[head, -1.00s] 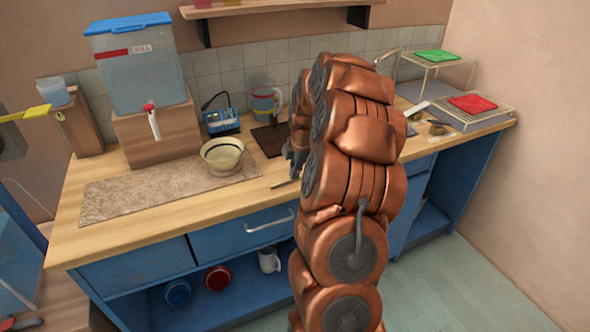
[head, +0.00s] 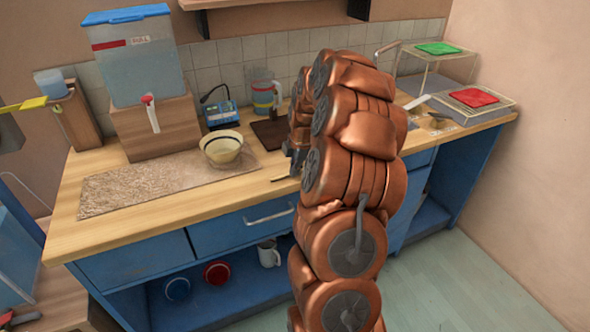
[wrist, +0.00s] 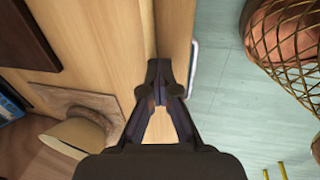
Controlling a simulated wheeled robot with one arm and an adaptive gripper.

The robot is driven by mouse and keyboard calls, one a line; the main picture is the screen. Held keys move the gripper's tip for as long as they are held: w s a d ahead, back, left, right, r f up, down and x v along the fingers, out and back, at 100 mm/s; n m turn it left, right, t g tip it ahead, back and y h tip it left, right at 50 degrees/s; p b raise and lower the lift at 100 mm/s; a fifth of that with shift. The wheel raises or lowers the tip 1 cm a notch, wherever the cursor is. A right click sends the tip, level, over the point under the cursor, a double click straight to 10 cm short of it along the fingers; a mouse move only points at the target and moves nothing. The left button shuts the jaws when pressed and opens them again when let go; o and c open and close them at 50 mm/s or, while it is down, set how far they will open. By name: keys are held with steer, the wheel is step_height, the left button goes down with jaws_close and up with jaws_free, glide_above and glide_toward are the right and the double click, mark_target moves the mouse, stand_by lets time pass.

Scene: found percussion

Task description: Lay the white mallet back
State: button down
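My gripper (wrist: 162,80) points down over the counter's front edge in the wrist view. Its dark fingers come together at the tips, and I see nothing between them. In the head view my arm mostly hides the gripper, and a thin dark piece shows below it that I cannot identify. I cannot make out the white mallet for certain. A pale, narrow object (head: 418,101) lies at the right of the counter, too small to identify.
A cream bowl (head: 222,148) stands on a speckled mat (head: 130,190); the bowl (wrist: 75,135) is lower left in the wrist view. A water dispenser (head: 135,60) stands behind. Racks with green (head: 438,48) and red (head: 474,97) pads stand right. The counter's front left strip is clear.

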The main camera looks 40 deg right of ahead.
steer(key=shift+f, duration=0.15)
steer(key=c, duration=1.4)
jaws_free()
steer(key=v, duration=1.2)
steer(key=shift+a, duration=0.15)
